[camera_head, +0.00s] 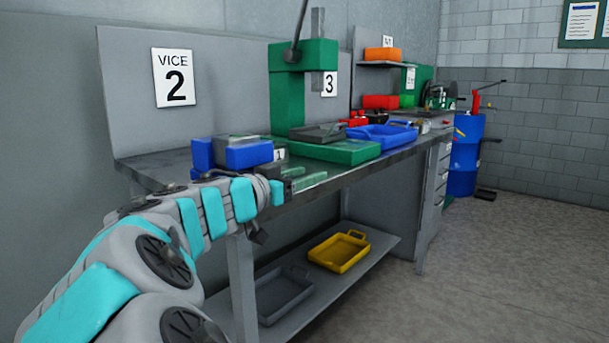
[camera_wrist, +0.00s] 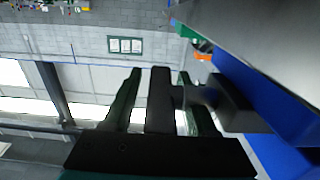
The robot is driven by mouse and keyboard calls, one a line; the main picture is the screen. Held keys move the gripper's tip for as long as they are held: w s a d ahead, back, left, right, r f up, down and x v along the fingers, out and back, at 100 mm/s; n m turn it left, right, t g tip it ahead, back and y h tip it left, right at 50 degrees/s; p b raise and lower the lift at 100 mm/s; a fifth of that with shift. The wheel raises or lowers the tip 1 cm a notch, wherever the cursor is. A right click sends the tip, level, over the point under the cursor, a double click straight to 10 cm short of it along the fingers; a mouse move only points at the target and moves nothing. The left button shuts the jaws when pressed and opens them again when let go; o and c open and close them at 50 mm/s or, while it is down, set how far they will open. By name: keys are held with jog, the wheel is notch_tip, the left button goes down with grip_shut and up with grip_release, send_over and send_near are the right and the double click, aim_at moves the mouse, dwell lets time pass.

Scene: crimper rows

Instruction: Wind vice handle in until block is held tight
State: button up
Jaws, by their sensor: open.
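The blue vice (camera_head: 250,154) sits on the bench near its front edge, below the sign for vice 2. A grey block (camera_head: 238,140) shows at its top between the blue parts; whether it is gripped tight I cannot tell. My gripper (camera_head: 308,178) is in front of the vice at the bench edge, its green fingers pointing right. In the wrist view my gripper (camera_wrist: 159,74) is open, with a dark bar (camera_wrist: 159,105), apparently the vice handle, between its fingers. A dark shaft joins the bar toward the blue vice body (camera_wrist: 265,105) at right. Contact with the fingers is unclear.
A green press (camera_head: 289,95) stands on the bench beyond the vice, with a blue tray (camera_head: 383,136) to its right. A yellow tray (camera_head: 339,253) and a grey tray (camera_head: 284,296) lie on the lower shelf. The floor at right is clear.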

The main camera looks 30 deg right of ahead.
grip_shut()
dwell(0.3)
jog(key=shift+f, duration=0.1)
dwell(0.4)
jog(key=y, duration=0.1)
jog(key=g+y, duration=0.1)
jog(key=shift+f+y, duration=0.3)
jog(key=shift+y, duration=0.1)
jog(key=y, duration=0.1)
jog(key=f+g+y, duration=0.1)
jog(key=y, duration=0.2)
jog(key=g+y, duration=0.1)
jog(key=y, duration=0.1)
jog(key=shift+a+f, duration=0.2)
jog(key=shift+f, duration=0.05)
jog(key=shift+s+a+f+g+y+p, duration=0.1)
jog(key=shift+a+f+g+y+p, duration=0.15)
jog(key=shift+y, duration=0.45)
jog(key=shift+s+f+g+y+p, duration=0.1)
jog(key=shift+g+y+p, duration=0.2)
jog(key=shift+y, duration=0.4)
jog(key=shift+s+a+f+g+y+p, duration=0.1)
jog(key=shift+a+f+g+y+p, duration=0.2)
jog(key=shift+y, duration=0.4)
jog(key=shift+d+r, duration=0.1)
jog(key=shift+d, duration=0.05)
